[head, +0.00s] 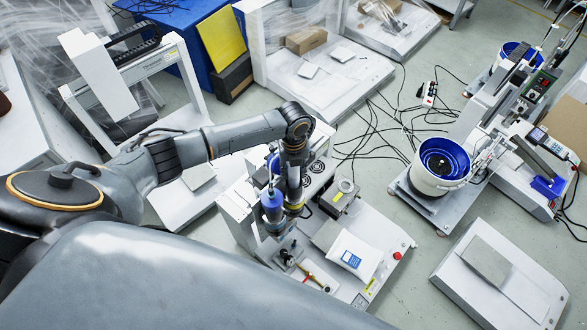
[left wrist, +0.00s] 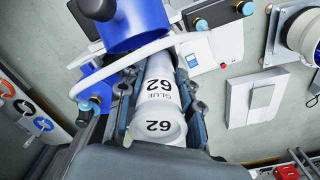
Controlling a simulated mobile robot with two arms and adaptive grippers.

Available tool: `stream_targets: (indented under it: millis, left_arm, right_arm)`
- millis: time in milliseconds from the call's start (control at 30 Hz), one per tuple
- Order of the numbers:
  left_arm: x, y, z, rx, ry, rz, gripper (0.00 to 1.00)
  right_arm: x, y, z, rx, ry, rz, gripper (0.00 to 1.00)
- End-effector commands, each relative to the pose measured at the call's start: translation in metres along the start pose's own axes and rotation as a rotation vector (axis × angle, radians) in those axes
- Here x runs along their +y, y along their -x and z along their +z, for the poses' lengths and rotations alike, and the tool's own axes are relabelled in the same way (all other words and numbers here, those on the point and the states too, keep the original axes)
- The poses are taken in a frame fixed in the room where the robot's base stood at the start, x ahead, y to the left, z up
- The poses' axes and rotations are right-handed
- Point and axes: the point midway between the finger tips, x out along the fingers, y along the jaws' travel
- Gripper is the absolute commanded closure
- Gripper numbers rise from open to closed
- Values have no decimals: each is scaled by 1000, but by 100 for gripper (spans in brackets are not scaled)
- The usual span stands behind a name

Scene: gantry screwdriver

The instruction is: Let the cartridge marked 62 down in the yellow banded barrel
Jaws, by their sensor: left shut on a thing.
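In the head view my left gripper (head: 292,178) points down above the white machine, and the cartridge is hard to make out there. A yellow band (head: 295,207) shows just below the gripper, on what looks like the yellow banded barrel; its mouth is hidden. A blue barrel (head: 272,202) stands beside it on the left. My right gripper is not in view.
The white machine base (head: 372,262) carries a white-and-blue packet (head: 353,257) and a red button (head: 397,256). A blue bowl feeder (head: 443,162) stands to the right. Black cables (head: 375,135) lie on the floor behind. A pale hose (left wrist: 120,50) curves close to the gripper.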

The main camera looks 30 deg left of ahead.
Motion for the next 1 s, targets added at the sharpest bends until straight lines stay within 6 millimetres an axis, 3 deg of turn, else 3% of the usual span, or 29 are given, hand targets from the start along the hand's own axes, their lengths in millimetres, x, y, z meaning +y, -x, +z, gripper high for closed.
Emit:
stream_targets:
  millis: [900, 933, 1000]
  left_arm:
    - [0, -29, 0, 0, 0, 0, 99]
    - [0, -28, 0, -1, 0, -1, 61]
    - [0, -27, 0, 0, 0, 0, 47]
  right_arm:
    - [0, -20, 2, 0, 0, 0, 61]
    - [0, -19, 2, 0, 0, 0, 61]
    - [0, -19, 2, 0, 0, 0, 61]
